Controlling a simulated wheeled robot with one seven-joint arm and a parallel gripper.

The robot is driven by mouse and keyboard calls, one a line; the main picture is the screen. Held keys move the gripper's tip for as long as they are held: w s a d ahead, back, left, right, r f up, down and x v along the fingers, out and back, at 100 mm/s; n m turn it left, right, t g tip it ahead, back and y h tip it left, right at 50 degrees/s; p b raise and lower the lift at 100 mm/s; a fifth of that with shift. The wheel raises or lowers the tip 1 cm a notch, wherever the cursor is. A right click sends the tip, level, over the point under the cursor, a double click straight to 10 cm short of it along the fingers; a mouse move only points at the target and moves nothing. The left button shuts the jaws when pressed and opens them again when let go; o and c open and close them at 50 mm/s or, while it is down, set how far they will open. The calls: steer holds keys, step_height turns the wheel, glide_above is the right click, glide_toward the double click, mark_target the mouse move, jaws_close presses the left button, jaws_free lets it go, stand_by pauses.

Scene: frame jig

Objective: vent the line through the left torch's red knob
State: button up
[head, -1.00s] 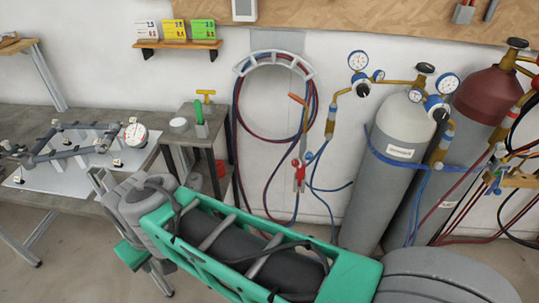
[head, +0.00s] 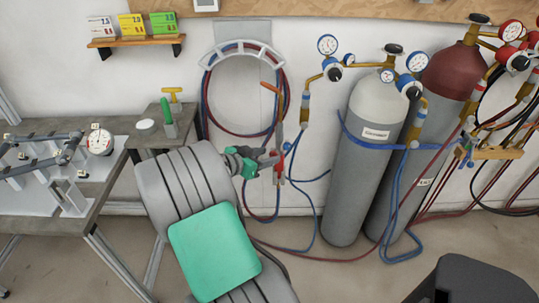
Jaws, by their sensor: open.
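The left torch (head: 278,108) hangs upright by the wall below the hose hanger, with an orange part at its upper end. Its blue knob (head: 287,147) shows on the right, with red parts (head: 280,168) of the torch just below. My gripper (head: 273,157) is at the torch's valve end, coming from the left with its fingers pointing right. It is open. The fingers overlap the left side of the torch, where the red knob was seen earlier. The red knob is mostly hidden behind them, and I cannot tell whether they touch it.
Red and blue hoses (head: 210,98) loop over the wall hanger (head: 243,50). A grey cylinder (head: 362,170) and a dark red-topped cylinder (head: 452,72) with gauges stand to the right. A second torch (head: 465,150) hangs at far right. A bench (head: 105,190) with a frame jig stands at left.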

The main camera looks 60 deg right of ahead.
steer(key=shift+x, duration=1)
steer(key=shift+c, duration=0.2)
jaws_close()
